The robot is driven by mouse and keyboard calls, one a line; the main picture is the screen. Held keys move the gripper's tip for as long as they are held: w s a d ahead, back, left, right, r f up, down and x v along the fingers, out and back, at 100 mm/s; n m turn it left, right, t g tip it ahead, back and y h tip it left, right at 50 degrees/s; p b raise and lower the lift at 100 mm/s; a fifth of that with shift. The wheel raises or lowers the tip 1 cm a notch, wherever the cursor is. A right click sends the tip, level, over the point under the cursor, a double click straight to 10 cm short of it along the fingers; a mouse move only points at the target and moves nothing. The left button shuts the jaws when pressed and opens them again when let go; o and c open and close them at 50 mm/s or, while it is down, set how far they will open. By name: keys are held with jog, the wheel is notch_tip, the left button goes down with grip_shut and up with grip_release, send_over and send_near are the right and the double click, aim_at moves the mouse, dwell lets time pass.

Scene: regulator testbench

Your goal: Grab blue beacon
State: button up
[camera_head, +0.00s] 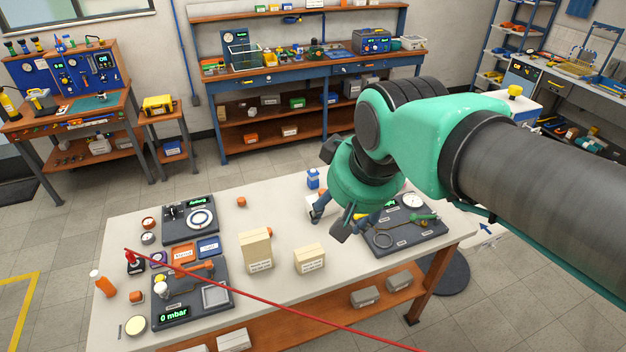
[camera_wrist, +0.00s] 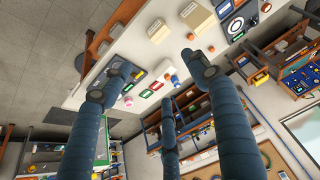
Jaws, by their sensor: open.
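A small blue item with a pale band, which looks like the blue beacon (camera_head: 313,178), stands at the back edge of the white table in the head view. My gripper (camera_head: 338,215) hangs over the table just right of and nearer than it, its dark fingers spread and nothing between them. In the wrist view my gripper's three blue-grey fingers (camera_wrist: 155,80) are apart.
Two cream boxes (camera_head: 256,251) (camera_head: 310,259) stand mid-table (camera_head: 205,331). A dark gauge panel (camera_head: 418,238) lies at the right, partly behind my gripper. A red beacon (camera_head: 133,262) and more panels fill the left. A long red line crosses the front.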

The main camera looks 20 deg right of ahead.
jog(key=w+d+r+p, duration=0.1)
jog(key=w+r, duration=0.2)
jog(key=w, duration=0.7)
jog(key=m+g+p, duration=0.2)
jog(key=g+p, duration=0.3)
jog(key=p, duration=0.2)
send_over(313, 171)
notch_tip(313, 171, down, 34)
jog(key=shift+r, duration=0.25)
jog(key=shift+w+d+f, duration=0.1)
jog(key=shift+d+f, duration=0.05)
jog(key=shift+f, duration=0.25)
jog(key=shift+f, duration=0.15)
jog(key=shift+f, duration=4.15)
